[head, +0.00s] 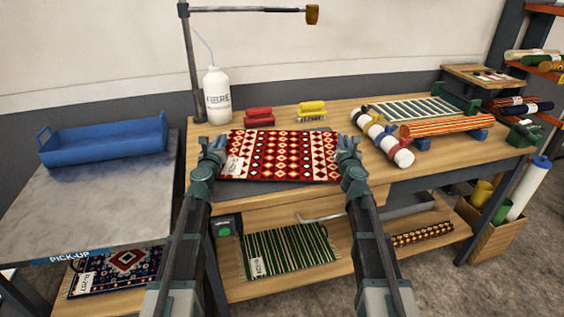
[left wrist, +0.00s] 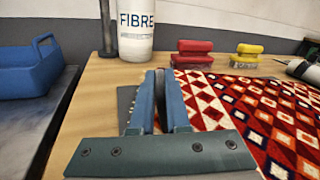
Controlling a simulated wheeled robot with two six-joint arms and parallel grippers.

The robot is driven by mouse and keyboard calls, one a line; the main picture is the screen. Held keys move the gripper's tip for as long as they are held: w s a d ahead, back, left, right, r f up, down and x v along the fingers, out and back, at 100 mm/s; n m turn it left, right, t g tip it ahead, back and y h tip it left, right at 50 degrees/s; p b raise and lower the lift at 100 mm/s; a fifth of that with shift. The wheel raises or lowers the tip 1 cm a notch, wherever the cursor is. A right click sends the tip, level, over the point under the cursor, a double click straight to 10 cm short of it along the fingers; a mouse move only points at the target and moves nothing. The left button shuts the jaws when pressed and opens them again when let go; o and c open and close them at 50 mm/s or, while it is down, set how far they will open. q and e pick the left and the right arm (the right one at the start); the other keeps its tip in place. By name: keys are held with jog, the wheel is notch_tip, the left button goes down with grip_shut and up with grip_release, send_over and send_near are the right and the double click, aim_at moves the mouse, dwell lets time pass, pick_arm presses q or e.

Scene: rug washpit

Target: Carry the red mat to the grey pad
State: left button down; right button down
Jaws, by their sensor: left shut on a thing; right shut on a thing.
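The red mat (head: 283,155), patterned with cream and dark diamonds and carrying a white tag, spans flat between my two grippers above the workbench. My left gripper (head: 216,145) is shut on its left edge, and my right gripper (head: 347,144) is shut on its right edge. The grey pad (head: 268,190) shows as a dark strip below the mat's near edge; the mat hides most of it. In the left wrist view the red mat (left wrist: 245,108) lies right of the closed jaws (left wrist: 160,85), and a bit of the grey pad (left wrist: 125,103) shows left of them. I cannot tell whether mat and pad touch.
A white FIBRE bottle (head: 217,96), a red brush (head: 259,117) and a yellow brush (head: 311,110) stand behind the mat. A rolled bundle (head: 383,137) lies close to the right. A blue tray (head: 103,140) sits on the pick-up table (head: 95,205) at left.

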pick_arm(q)
jog(key=shift+f+b, duration=0.5)
jog(key=shift+f, duration=0.25)
pick_arm(e)
jog(key=shift+f, duration=0.75)
pick_arm(q)
jog(key=c, duration=0.9)
grip_release()
jog(key=shift+r, duration=0.1)
pick_arm(e)
jog(key=c, duration=0.9)
grip_release()
jog(key=shift+r, duration=0.1)
pick_arm(q)
jog(key=s, duration=1.2)
jog(key=shift+a, duration=0.3)
pick_arm(e)
jog(key=s, duration=1.2)
jog(key=shift+s+a, duration=0.1)
jog(key=shift+a, duration=0.2)
pick_arm(q)
jog(key=shift+s, duration=0.1)
